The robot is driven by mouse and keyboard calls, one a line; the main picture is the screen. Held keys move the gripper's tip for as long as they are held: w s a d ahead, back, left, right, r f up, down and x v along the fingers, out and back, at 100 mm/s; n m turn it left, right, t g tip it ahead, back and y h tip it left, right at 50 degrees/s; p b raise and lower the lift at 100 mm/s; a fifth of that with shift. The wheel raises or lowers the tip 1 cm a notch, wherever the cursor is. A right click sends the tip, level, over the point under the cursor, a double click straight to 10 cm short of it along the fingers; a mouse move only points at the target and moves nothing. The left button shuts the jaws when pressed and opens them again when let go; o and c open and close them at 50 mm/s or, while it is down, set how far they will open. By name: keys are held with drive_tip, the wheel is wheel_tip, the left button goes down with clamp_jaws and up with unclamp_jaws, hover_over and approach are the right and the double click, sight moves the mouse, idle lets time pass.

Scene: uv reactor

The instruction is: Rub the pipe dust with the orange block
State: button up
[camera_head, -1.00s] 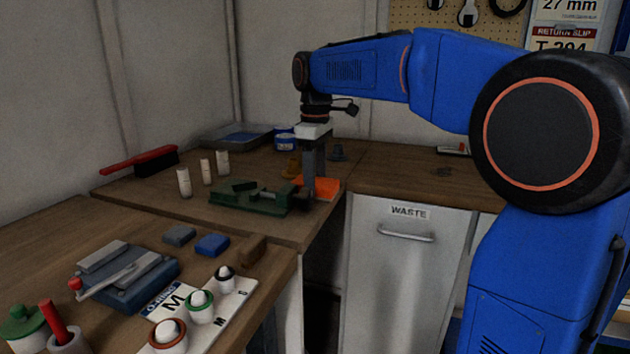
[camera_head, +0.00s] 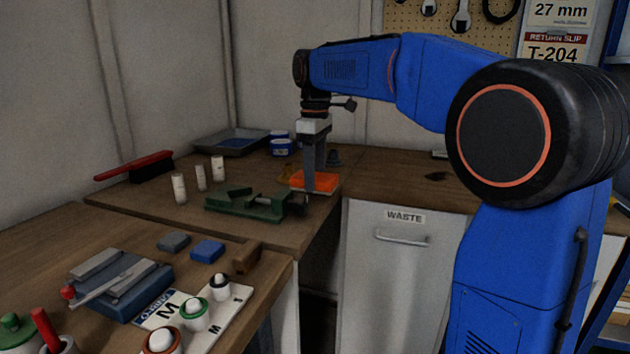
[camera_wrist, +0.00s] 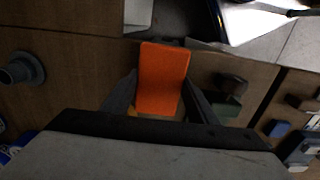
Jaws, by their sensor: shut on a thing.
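The orange block (camera_head: 313,181) is between the fingers of my gripper (camera_head: 313,172), a little above the wooden worktop beside the green vise. In the wrist view the block (camera_wrist: 162,78) is a flat orange slab, with one dark finger of my gripper (camera_wrist: 160,100) on each side of it. My gripper is shut on it and points down. A dark patch (camera_head: 437,176) lies on the right-hand worktop, to the right of the block. I cannot tell if it is the pipe dust.
A green vise (camera_head: 240,203) stands just left of the block, with several white cylinders behind it. A red brush (camera_head: 135,166), grey tray (camera_head: 232,143) and blue tins (camera_head: 281,147) are farther back. The right worktop (camera_head: 390,170) is mostly clear, above the waste cabinet (camera_head: 390,270).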

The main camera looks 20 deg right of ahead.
drive_tip(key=shift+r, duration=2)
drive_tip(key=shift+r, duration=1.5)
drive_tip(key=shift+d, duration=0.1)
